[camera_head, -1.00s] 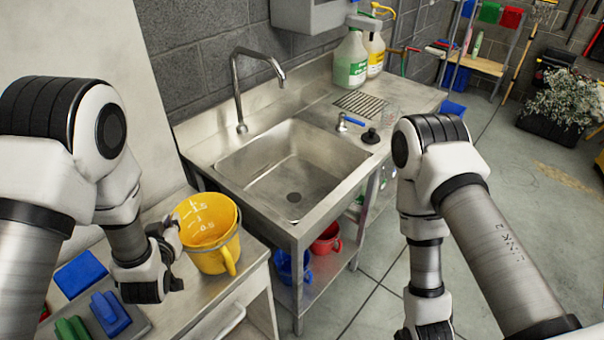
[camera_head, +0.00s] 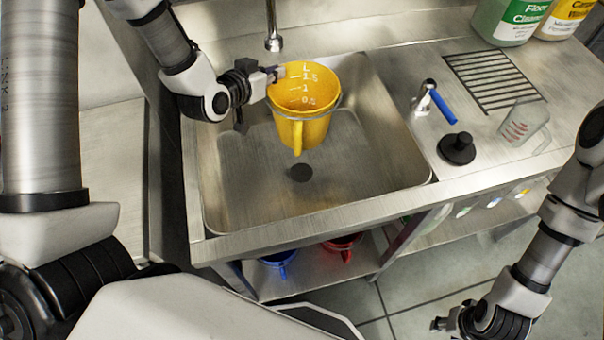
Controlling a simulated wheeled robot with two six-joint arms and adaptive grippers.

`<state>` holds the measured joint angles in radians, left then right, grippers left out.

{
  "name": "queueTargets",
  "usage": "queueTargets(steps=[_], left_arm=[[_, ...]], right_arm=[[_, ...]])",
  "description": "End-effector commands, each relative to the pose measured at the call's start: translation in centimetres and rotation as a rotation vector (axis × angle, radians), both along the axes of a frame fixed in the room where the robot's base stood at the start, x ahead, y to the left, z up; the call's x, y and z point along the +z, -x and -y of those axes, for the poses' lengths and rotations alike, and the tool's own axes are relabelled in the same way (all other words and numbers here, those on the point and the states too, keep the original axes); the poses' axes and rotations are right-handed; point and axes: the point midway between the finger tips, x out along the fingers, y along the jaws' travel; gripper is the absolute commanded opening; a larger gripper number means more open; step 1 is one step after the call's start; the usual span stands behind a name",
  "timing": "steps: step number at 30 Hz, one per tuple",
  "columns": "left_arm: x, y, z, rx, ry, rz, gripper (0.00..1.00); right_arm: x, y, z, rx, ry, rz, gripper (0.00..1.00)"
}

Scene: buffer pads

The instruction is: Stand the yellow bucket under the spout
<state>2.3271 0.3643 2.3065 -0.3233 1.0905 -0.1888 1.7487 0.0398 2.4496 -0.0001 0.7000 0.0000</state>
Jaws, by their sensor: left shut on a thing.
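The yellow bucket (camera_head: 303,112) has white level marks inside and is held upright over the back part of the metal sink (camera_head: 240,185). My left gripper (camera_head: 268,78) is shut on the bucket's left rim. The spout (camera_head: 273,42) of the tap comes down behind the bucket, a little to the left of its opening. Whether the bucket's base touches the sink floor is hard to tell. My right gripper (camera_head: 445,322) hangs low at the lower right, away from the sink; its fingers are too small and dark to read.
Right of the sink are a blue-handled tap valve (camera_head: 440,105), a black plunger-like stopper (camera_head: 457,147), a clear jug (camera_head: 523,125) and a drain grate (camera_head: 490,80). Cleaner bottles (camera_head: 510,20) stand behind. A blue bucket (camera_head: 279,262) and a red bucket (camera_head: 343,245) sit on the lower shelf.

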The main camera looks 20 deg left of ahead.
Motion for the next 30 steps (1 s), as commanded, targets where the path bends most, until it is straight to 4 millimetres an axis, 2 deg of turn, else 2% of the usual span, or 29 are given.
queueTargets(steps=[1,3,7,12,21,30], left_arm=[[-1.7,0.3,-0.4,-0.015,0.004,0.003,0.0],[-1.9,0.8,-0.5,-0.04,-0.002,0.003,0.0],[-2.7,1.1,-0.6,-0.061,-0.008,-0.003,0.0],[-6.3,1.2,-0.5,-0.064,-0.011,-0.007,0.0],[-11.2,1.2,-0.6,-0.062,-0.01,-0.005,0.0],[-11.7,1.2,-0.6,-0.061,-0.008,-0.002,0.0]], right_arm=[[-2.4,0.0,0.0,0.0,0.0,0.0,0.4],[-3.1,0.0,0.0,0.0,0.0,0.0,0.4],[-3.4,0.0,0.0,0.0,0.0,0.0,0.4],[-3.5,0.0,0.0,0.0,0.0,0.001,0.4],[-3.9,0.0,0.0,0.0,0.0,0.001,0.4],[-4.0,0.0,0.0,0.0,0.0,0.001,0.4]])
